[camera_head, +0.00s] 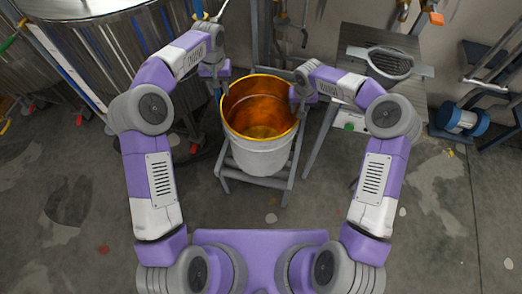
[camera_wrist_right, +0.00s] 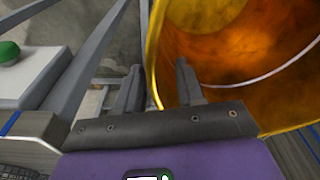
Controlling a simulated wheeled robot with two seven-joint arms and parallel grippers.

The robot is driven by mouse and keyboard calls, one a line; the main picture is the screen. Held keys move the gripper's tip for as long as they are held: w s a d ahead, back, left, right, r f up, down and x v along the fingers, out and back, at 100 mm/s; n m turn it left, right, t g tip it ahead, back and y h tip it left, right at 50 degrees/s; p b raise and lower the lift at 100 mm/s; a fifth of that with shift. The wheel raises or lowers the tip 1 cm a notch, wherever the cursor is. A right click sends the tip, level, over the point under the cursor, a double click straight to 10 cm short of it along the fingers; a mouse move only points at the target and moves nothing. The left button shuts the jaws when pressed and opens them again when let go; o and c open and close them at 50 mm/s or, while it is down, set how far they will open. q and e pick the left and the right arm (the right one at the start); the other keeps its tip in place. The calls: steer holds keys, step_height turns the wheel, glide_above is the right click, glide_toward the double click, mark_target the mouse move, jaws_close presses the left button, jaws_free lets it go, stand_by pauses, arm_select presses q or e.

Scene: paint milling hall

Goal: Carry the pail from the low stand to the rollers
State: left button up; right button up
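The pail (camera_head: 262,152) is white-grey outside with a gold rim and an amber, glossy inside. It stands upright on the low stand (camera_head: 226,178), a grey metal frame. My left gripper (camera_head: 218,92) is at the pail's left rim; its fingers are too small to tell open from shut. My right gripper (camera_head: 296,100) is at the right rim. In the right wrist view, the fingers of my right gripper (camera_wrist_right: 160,88) are apart, one outside and one inside the pail's wall (camera_wrist_right: 155,50), with visible gaps. I cannot surely pick out the rollers.
A large steel vat (camera_head: 110,60) stands at the back left. A bench (camera_head: 410,95) with a grey oval grated part stands right of the pail. A blue and white cylinder (camera_head: 462,121) and a dark rack stand at the far right. The floor in front is mostly clear.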

steer(key=r, duration=0.3)
steer(key=s+r, duration=0.1)
steer(key=r, duration=0.6)
steer(key=shift+s+r, duration=0.25)
steer(key=shift+s, duration=0.05)
